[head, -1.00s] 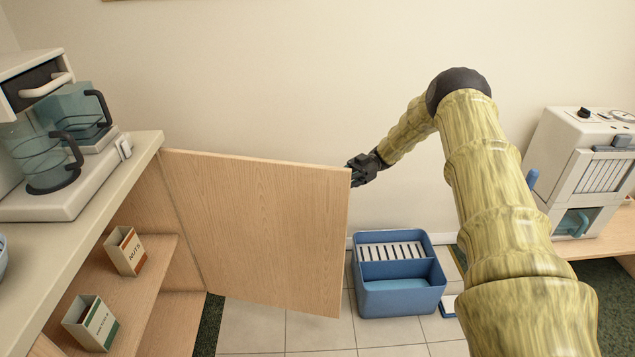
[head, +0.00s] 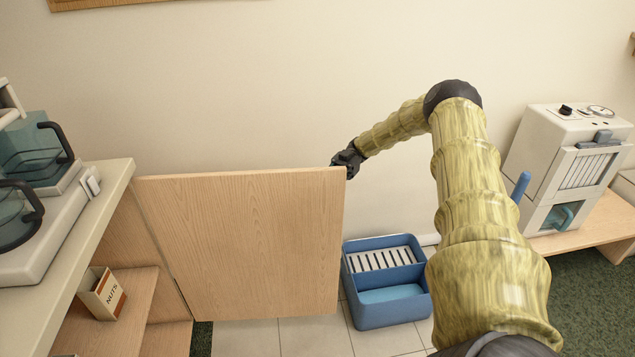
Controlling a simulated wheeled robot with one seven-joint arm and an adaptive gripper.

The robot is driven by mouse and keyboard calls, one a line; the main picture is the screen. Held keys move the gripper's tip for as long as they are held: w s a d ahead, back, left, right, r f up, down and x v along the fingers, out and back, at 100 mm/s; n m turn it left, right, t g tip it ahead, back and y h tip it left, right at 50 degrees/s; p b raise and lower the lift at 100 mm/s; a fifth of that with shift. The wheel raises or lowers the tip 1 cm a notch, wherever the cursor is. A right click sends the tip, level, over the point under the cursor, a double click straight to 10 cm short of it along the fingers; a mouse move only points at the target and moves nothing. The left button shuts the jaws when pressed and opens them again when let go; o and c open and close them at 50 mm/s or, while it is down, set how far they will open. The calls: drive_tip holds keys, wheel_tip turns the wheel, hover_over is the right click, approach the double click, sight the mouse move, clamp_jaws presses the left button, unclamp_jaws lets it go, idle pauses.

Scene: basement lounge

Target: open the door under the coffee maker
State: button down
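The wooden door (head: 240,245) under the counter stands swung wide open on the left, hinged at the cabinet's right side. The coffee maker (head: 45,225) with glass jugs sits on the counter above, partly cut off by the left edge. My gripper (head: 346,165) is at the door's upper far corner. Its fingers are dark and small there, partly behind the door's edge, and I cannot tell whether they are open or shut, or touching it.
The open cabinet shows a shelf with a nuts box (head: 103,292). A blue bin (head: 388,285) stands on the tiles right of the door. A white machine (head: 570,165) stands on a low wooden bench (head: 590,236) at the right. The wall is behind the door.

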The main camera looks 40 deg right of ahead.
drive_tip(key=shift+w+d, duration=0.2)
idle(0.4)
drive_tip(key=c, duration=1.5)
unclamp_jaws()
drive_tip(key=shift+w+r, duration=0.1)
drive_tip(key=shift+r, duration=0.05)
